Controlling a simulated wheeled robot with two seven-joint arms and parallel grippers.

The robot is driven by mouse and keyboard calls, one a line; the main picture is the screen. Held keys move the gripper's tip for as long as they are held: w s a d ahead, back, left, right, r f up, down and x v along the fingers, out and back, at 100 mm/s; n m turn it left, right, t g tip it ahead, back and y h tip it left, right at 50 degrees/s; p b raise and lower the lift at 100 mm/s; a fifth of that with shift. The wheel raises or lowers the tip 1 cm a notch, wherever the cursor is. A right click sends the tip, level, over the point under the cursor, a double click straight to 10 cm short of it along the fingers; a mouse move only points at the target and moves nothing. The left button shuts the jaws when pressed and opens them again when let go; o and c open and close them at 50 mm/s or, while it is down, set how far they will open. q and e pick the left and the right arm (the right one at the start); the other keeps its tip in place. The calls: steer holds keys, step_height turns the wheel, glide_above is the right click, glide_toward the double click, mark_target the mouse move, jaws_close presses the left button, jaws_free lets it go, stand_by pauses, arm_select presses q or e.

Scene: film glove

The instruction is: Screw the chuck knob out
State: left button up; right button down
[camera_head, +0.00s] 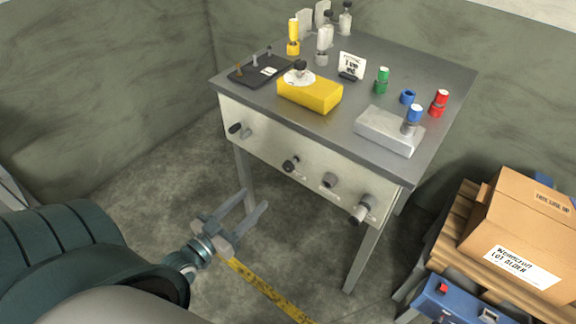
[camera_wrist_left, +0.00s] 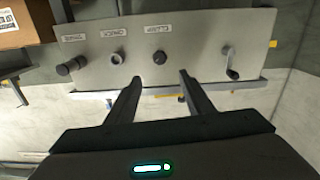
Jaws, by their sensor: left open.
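The bench's pale front panel (camera_head: 310,158) carries several controls, and it shows in the left wrist view (camera_wrist_left: 190,50). A short grey knob (camera_head: 329,180) sits right of the panel's middle; in the left wrist view the same knob (camera_wrist_left: 116,58) is under an upside-down label that seems to read chuck, too small to be sure. My left gripper (camera_head: 255,199) is open and empty, below and in front of the panel, touching no knob. In the left wrist view, its fingers (camera_wrist_left: 161,77) point toward a dark knob (camera_wrist_left: 160,58). My right gripper is not in view.
A long protruding knob (camera_head: 362,208) sits at the panel's right end and a crank (camera_head: 237,128) at its left. The tabletop (camera_head: 440,75) holds a yellow block (camera_head: 310,93), a grey block (camera_head: 385,132) and small bottles. A cardboard box (camera_head: 520,225) stands at right.

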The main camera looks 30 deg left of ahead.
arm_select(q)
steer(key=p, duration=0.2)
glide_toward(286, 168)
steer(key=w, duration=0.9)
steer(key=shift+d, duration=0.35)
steer(key=shift+w, duration=0.95)
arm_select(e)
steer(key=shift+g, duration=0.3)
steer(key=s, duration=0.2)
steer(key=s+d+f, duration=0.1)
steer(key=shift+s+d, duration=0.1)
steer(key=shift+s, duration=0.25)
arm_select(q)
steer(key=c, duration=0.9)
steer(key=shift+c, duration=0.8)
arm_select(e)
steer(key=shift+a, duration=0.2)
